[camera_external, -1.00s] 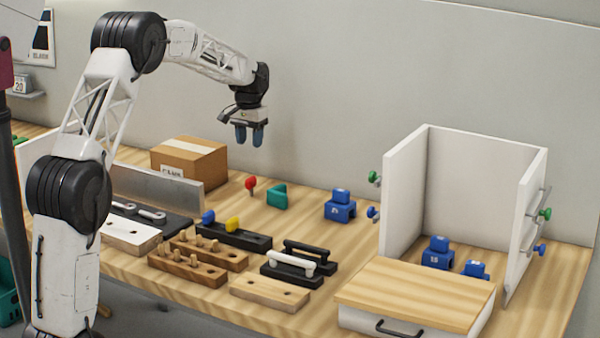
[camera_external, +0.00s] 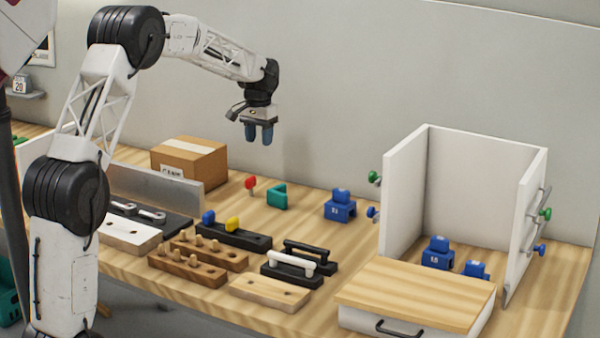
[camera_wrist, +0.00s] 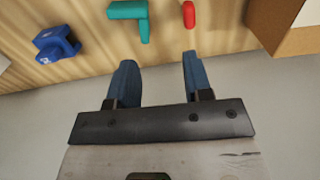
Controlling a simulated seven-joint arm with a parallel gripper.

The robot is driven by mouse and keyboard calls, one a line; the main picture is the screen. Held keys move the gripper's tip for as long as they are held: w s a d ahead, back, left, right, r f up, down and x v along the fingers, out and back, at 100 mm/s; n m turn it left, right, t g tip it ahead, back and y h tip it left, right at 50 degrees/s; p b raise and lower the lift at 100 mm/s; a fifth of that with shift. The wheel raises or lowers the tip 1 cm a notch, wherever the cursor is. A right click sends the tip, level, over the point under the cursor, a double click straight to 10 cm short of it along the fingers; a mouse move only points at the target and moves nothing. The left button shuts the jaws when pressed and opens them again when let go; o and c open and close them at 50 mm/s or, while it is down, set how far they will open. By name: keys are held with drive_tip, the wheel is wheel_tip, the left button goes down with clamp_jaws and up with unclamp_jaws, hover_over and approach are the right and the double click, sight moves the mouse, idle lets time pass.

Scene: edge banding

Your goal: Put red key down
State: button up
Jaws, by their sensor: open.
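The red key (camera_external: 251,183) stands on the wooden table, between the cardboard box and a teal block. It also shows in the wrist view as a red shape (camera_wrist: 189,14) at the top, beyond the fingertips. My gripper (camera_external: 259,138) is in the air above the back of the table, well clear of the key. Its two blue fingers (camera_wrist: 156,62) are apart with nothing between them. Whether the lower end of the key sits in anything cannot be told.
The teal block (camera_external: 277,197) stands right of the key, and a blue block (camera_external: 340,207) farther right. The cardboard box (camera_external: 189,161) is to the left. A black holder (camera_external: 234,239) with blue and yellow keys lies in front. A white cabinet (camera_external: 478,188) stands at the right.

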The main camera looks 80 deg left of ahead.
drive_tip(key=w+d+r+m, duration=0.15)
drive_tip(key=d+r, duration=0.25)
drive_tip(key=d, duration=0.7)
drive_tip(key=w+d+r+m, duration=0.15)
drive_tip(key=d+r, duration=0.25)
drive_tip(key=d, duration=0.7)
drive_tip(key=s+d+r+m+t, duration=0.1)
drive_tip(key=s+d+r, duration=0.1)
drive_tip(key=d, duration=0.9)
drive_tip(key=s+d+r, duration=0.1)
drive_tip(key=s+d, duration=0.2)
drive_tip(key=d, duration=0.7)
drive_tip(key=s+d+f+m, duration=0.2)
drive_tip(key=s+d+f, duration=0.1)
drive_tip(key=s+d, duration=0.9)
drive_tip(key=s+d+f+m+t, duration=0.1)
drive_tip(key=s+d+f, duration=0.3)
drive_tip(key=s+d, duration=0.9)
drive_tip(key=d+m, duration=0.1)
drive_tip(key=d, duration=0.2)
drive_tip(key=shift+s+m, duration=0.3)
drive_tip(key=shift+m, duration=0.1)
